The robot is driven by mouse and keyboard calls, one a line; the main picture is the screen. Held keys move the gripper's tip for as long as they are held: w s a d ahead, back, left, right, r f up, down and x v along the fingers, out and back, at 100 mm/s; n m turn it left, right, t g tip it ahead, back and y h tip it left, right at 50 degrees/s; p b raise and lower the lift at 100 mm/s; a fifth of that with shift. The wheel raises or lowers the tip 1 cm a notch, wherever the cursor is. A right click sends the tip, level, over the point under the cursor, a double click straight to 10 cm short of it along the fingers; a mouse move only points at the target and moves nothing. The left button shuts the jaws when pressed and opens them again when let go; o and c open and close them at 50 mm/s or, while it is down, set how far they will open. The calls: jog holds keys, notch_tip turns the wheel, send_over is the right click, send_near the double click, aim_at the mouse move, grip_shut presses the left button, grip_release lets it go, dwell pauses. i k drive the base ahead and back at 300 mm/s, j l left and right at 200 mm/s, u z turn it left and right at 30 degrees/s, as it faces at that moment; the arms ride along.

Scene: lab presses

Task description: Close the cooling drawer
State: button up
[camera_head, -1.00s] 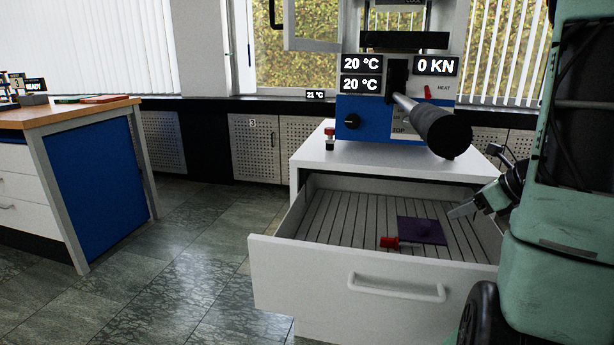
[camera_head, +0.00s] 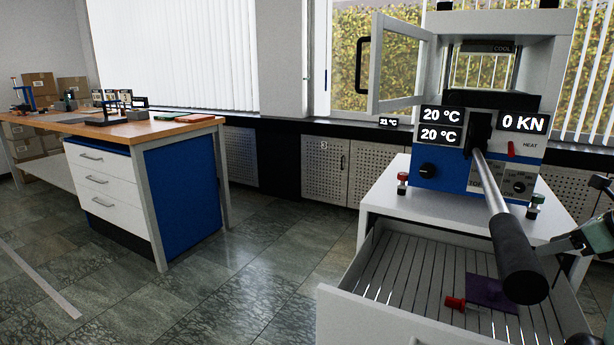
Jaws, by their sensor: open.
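The cooling drawer (camera_head: 375,322) stands pulled open below the press (camera_head: 460,178), on the right of the view. Its slatted floor shows. A dark purple plate (camera_head: 490,293) with a red handle (camera_head: 455,303) lies inside it, partly behind the press lever. The drawer's own front handle is mostly cut off by the bottom edge. My gripper (camera_head: 570,245) is at the right edge, above the drawer's right side and apart from its front. It is open, with nothing seen in it.
The press lever (camera_head: 517,262) juts out over the drawer. A wooden-topped workbench (camera_head: 185,130) with white drawers stands at the left. Tiled floor (camera_head: 250,285) lies free between the bench and the drawer. Perforated cabinets (camera_head: 325,165) line the window wall.

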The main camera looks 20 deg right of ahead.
aim_at(394, 290)
jog(key=k+l, duration=0.1)
jog(key=k, duration=0.9)
